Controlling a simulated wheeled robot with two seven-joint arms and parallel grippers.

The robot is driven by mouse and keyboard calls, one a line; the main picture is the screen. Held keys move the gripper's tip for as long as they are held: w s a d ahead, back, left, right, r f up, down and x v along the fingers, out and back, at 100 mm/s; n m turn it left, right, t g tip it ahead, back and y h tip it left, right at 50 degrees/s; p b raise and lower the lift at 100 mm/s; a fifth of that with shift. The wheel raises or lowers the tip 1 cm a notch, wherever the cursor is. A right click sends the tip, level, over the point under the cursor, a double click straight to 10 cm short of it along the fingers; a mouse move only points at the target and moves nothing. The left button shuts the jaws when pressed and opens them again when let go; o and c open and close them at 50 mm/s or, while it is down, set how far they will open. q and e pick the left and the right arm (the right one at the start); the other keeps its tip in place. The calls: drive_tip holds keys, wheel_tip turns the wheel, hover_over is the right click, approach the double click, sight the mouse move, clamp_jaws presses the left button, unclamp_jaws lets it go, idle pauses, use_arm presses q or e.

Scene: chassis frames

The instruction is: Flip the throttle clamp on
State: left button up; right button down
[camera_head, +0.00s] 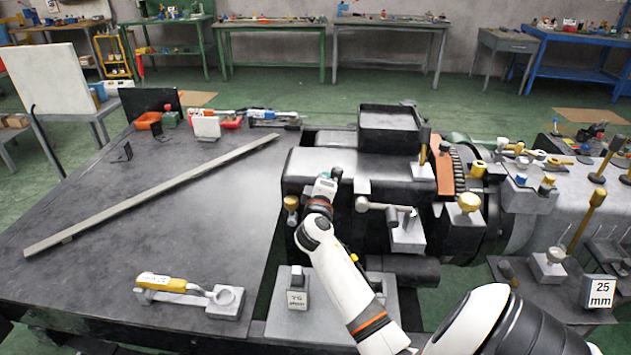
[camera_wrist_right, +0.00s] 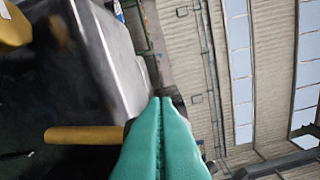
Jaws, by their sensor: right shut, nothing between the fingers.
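No label shows which part is the throttle clamp. My right gripper (camera_head: 333,177) is shut and empty, at the front face of the dark machine block (camera_head: 320,162), well away from that clamp. In the right wrist view, its teal fingertips (camera_wrist_right: 165,102) meet. A yellow rod or handle (camera_wrist_right: 85,134) shows to their left. Contact with the machine cannot be told. My left gripper is out of view.
A brass knob (camera_head: 291,203) and a metal lever (camera_head: 375,205) flank the gripper. A block marked 75 (camera_head: 297,298) stands in front. A long bar (camera_head: 150,196) lies across the table. Several yellow-handled levers stand at the right.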

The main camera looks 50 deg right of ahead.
drive_tip(key=shift+s+d+m+b, duration=0.3)
drive_tip(key=shift+s+d+m, duration=0.2)
drive_tip(key=shift+s+m, duration=0.3)
drive_tip(key=shift+f, duration=0.1)
drive_tip(key=b+v, duration=0.2)
drive_tip(key=v, duration=1)
idle(0.4)
